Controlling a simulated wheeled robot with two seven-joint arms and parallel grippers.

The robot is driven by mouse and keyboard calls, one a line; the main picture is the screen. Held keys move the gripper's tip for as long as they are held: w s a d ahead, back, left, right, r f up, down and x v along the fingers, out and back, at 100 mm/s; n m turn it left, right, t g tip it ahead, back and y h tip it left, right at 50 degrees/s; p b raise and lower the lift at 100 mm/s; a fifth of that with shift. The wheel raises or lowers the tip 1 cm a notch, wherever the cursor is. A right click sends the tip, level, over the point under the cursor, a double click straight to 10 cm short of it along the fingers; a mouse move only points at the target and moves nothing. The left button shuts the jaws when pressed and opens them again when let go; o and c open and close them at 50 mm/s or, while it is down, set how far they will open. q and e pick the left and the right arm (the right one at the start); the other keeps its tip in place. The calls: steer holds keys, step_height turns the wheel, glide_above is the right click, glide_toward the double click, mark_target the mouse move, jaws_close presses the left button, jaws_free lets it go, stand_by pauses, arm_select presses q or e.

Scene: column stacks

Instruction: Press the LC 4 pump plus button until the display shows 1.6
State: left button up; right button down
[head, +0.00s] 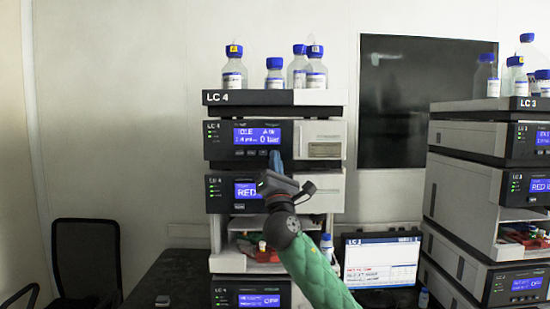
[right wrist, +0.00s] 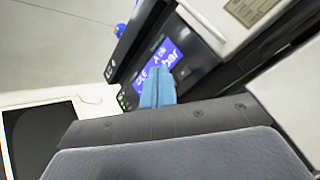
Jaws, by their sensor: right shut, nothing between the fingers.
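The LC 4 pump (head: 224,141) is the dark-fronted module below the top tray of the left stack. Its lit blue display (head: 257,135) reads "0 bar" at lower right; the flow figure at lower left is too small to read surely. A row of small buttons (head: 250,152) sits under the display. My right gripper (head: 276,155) is shut and empty, its blue fingertips at the right end of that row. In the right wrist view the blue fingers (right wrist: 157,88) cover part of the panel below the display (right wrist: 158,62). The plus button cannot be made out, and contact is unclear.
Blue-capped bottles (head: 316,74) stand on the tray above the pump. Another LC 4 module (head: 221,192) with a lit display is just below. The LC 3 stack (head: 465,140) stands at right, and a monitor (head: 381,262) at lower right.

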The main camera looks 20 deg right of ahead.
mark_target(274, 145)
arm_select(q)
steer(key=shift+w+d+r+b, duration=0.35)
steer(key=shift+w+r, duration=0.1)
steer(key=shift+r, duration=0.3)
arm_select(e)
steer(key=shift+w+d, duration=0.2)
steer(key=shift+w, duration=0.55)
steer(key=shift+w+d, duration=0.2)
steer(key=shift+w, duration=0.5)
arm_select(q)
steer(key=shift+s, duration=0.1)
arm_select(e)
steer(key=shift+w, duration=0.2)
arm_select(q)
steer(key=shift+f, duration=0.1)
arm_select(e)
steer(key=shift+w+d, duration=0.1)
steer(key=shift+w, duration=0.1)
